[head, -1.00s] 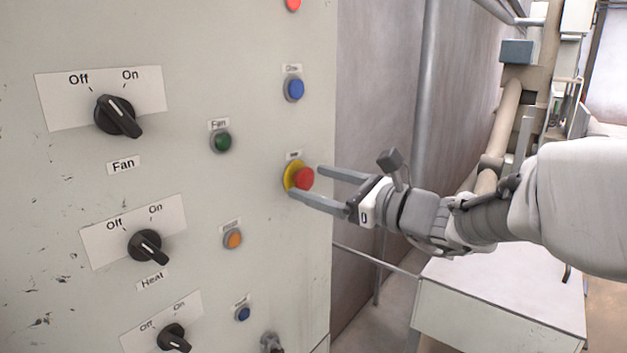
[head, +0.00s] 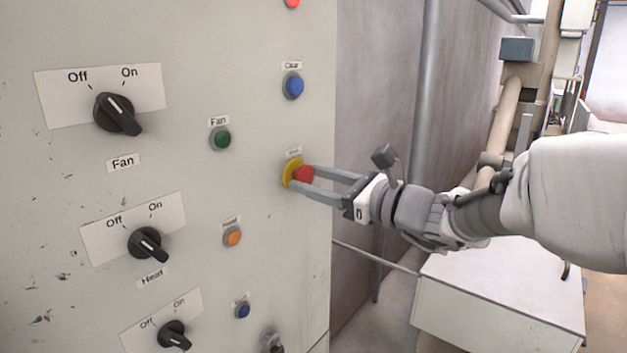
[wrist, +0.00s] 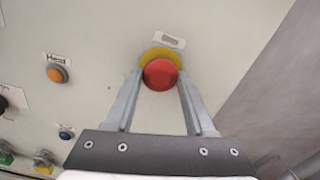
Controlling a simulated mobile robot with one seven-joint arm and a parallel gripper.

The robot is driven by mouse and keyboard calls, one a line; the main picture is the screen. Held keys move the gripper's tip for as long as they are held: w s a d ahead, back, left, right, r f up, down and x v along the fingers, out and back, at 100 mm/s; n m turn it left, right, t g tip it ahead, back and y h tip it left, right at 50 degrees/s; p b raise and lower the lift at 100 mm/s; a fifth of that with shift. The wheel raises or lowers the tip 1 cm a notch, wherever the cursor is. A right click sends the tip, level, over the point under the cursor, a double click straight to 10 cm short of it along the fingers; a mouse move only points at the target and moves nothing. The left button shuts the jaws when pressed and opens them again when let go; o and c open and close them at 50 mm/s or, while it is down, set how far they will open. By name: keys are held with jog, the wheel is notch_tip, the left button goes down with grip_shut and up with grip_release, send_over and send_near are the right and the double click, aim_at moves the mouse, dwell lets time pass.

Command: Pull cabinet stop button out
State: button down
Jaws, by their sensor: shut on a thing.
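The cabinet stop button is a red mushroom head (head: 303,175) on a yellow ring (head: 289,172), near the right edge of the cabinet's front panel (head: 240,290). My gripper (head: 300,177) reaches in from the right, with its fingers on either side of the red head and shut on it. In the wrist view the red head (wrist: 160,74) sits between the two fingertips (wrist: 160,80), with the yellow ring (wrist: 158,53) showing behind its upper edge. The near finger covers part of the head in the head view.
A blue button (head: 293,86) is above the stop button, and a green button (head: 221,138) and an orange button (head: 233,236) are to its left. Black rotary switches (head: 118,113) line the left side. A white box (head: 500,295) stands below my arm.

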jog(key=shift+s+d+b, duration=0.35)
jog(key=shift+d+b, duration=0.05)
jog(key=shift+d, duration=0.05)
jog(key=shift+c, duration=1.2)
grip_release()
jog(key=shift+s+d, duration=0.1)
jog(key=shift+d, duration=0.05)
jog(key=b+v, duration=0.1)
jog(key=v, duration=1.6)
jog(key=shift+s, duration=0.15)
